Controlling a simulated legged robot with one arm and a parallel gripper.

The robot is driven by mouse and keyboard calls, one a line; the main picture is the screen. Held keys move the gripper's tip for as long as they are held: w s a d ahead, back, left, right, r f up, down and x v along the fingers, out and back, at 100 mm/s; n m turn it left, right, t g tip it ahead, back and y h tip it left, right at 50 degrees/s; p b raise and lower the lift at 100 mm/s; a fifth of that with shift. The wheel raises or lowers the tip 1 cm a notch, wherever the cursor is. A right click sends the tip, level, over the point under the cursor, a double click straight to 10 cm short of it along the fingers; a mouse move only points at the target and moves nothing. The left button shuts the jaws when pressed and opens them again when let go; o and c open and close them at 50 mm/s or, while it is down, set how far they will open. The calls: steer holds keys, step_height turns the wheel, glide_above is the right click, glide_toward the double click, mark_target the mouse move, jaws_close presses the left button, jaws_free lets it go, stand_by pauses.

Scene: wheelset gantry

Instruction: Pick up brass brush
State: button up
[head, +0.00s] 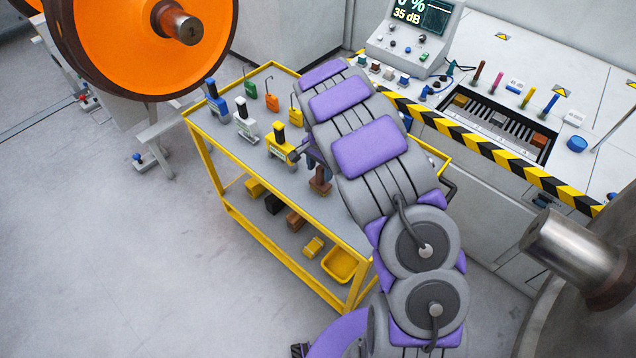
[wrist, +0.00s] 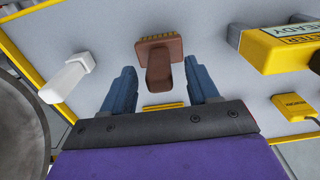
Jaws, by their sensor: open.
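The brush (wrist: 160,62) has a brown body and handle, with a bristle edge at the top in the wrist view. It lies ahead of my gripper (wrist: 159,74), whose two blue-grey fingers are apart on either side of its handle. I see no finger touching it. In the head view a brown piece that looks like the brush (head: 320,182) stands on the cart top beside my arm. My arm mostly hides the gripper there. A yellow ridged strip (wrist: 165,106) shows between the finger bases; I cannot tell what it belongs to.
The yellow-framed cart (head: 212,165) carries blue, white (head: 245,122) and yellow (head: 281,148) tools. Its lower shelf holds blocks and a yellow tray (head: 340,264). In the wrist view a white piece (wrist: 70,78) lies left and a yellow tester (wrist: 275,48) right. A striped-edge bench (head: 480,150) stands behind.

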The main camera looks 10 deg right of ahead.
mark_target(317, 183)
step_height(317, 183, down, 3)
steer(key=shift+f, duration=0.1)
steer(key=c, duration=1)
